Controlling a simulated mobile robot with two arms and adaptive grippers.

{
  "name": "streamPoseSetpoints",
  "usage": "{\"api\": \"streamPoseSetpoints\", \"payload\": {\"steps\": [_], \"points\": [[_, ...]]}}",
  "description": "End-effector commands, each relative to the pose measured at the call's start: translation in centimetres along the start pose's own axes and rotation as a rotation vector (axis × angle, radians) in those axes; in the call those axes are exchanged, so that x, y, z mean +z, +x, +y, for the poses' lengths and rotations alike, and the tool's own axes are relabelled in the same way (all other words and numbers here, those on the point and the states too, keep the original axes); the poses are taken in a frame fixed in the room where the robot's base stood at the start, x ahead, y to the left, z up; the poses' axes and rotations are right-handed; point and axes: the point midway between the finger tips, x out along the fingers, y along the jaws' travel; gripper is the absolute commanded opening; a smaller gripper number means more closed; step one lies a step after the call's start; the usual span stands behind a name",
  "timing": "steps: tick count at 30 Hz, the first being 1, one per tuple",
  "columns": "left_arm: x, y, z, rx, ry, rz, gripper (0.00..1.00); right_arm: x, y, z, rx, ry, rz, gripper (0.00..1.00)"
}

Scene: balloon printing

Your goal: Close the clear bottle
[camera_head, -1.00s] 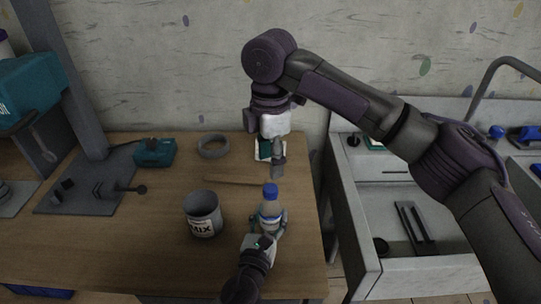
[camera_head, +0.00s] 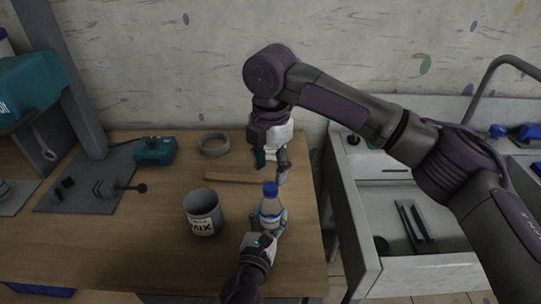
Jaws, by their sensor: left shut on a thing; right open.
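The clear bottle (camera_head: 269,207) stands upright near the right side of the wooden table. A blue cap (camera_head: 270,188) sits at its top; I cannot tell how tight it is. My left gripper (camera_head: 267,222) is shut on the bottle's body from the front. My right gripper (camera_head: 271,168) hangs from above, behind the bottle and apart from the cap. It is open with its fingers pointing down.
A grey can marked MIX (camera_head: 203,212) stands left of the bottle. A wooden stick (camera_head: 235,179), a grey ring (camera_head: 213,144) and a teal device (camera_head: 155,151) lie farther back. A sink (camera_head: 430,225) is on the right. The table's front left is clear.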

Motion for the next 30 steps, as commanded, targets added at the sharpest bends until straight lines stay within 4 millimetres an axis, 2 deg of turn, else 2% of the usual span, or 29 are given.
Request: {"api": "streamPoseSetpoints", "payload": {"steps": [3,9,21,23,30], "points": [[0.0,0.0,0.0,0.000,0.000,0.000,0.00,0.0,2.0,-0.1,-0.003,0.001,0.001,0.54],[0.0,0.0,0.0,0.000,0.000,0.000,0.00,0.0,4.3,0.0,-0.001,0.000,0.001,0.54],[0.0,0.0,0.0,0.000,0.000,0.000,0.00,0.0,5.0,0.0,0.000,0.000,0.000,0.54],[0.0,0.0,0.0,0.000,0.000,0.000,0.00,0.0,5.0,0.0,0.000,0.000,0.000,0.46],[0.0,0.0,0.0,0.000,0.000,0.000,0.00,0.0,5.0,0.0,0.000,0.001,0.000,0.06]]}}
